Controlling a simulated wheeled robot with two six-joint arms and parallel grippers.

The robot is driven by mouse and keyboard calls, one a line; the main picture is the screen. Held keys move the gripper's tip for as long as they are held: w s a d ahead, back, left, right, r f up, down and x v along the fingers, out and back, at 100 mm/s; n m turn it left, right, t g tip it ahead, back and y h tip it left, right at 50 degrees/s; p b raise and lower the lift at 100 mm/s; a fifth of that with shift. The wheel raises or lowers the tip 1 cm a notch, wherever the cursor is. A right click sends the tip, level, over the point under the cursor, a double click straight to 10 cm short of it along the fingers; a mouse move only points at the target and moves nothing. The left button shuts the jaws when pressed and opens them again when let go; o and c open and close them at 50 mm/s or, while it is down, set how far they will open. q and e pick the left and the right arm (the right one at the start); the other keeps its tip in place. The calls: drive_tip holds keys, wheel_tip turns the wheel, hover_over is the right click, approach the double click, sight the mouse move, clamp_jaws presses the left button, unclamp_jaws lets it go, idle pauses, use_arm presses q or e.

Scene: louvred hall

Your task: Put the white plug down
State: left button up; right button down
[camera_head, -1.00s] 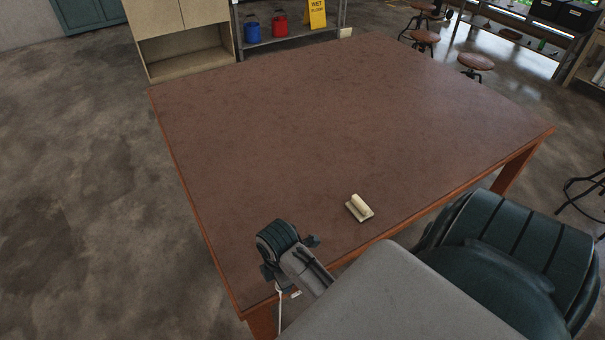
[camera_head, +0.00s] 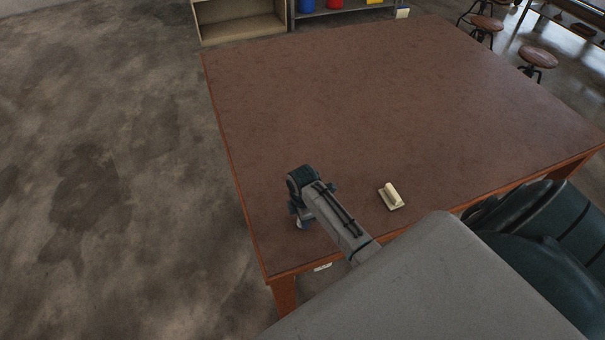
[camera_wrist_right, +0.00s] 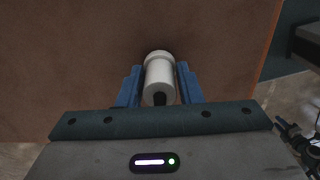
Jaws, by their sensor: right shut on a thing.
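The white plug (camera_wrist_right: 159,72), a short pale cylinder with a dark opening at its near end, sits between the blue fingers of my right gripper (camera_wrist_right: 159,88) in the right wrist view. That gripper is shut on it, with the brown table top (camera_wrist_right: 90,50) behind it. In the head view my right gripper (camera_head: 299,220) is over the table's near left part, close to the left edge. Only a small pale bit of the plug (camera_head: 300,224) shows there; the gripper hides the rest. I cannot tell whether it touches the table (camera_head: 400,100). My left gripper is not in view.
A cream block with a raised handle (camera_head: 391,198) lies on the table, right of my right gripper. The rest of the table top is clear. Stools (camera_head: 537,58) stand beyond the table at the far right. A wooden cabinet (camera_head: 240,25) stands behind it.

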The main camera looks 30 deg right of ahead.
drive_tip(key=shift+f, duration=0.2)
drive_tip(key=c, duration=1)
unclamp_jaws()
drive_tip(key=shift+f, duration=0.1)
wheel_tip(320, 180, up, 12)
drive_tip(key=shift+r+b, duration=0.1)
drive_tip(key=shift+b, duration=1.15)
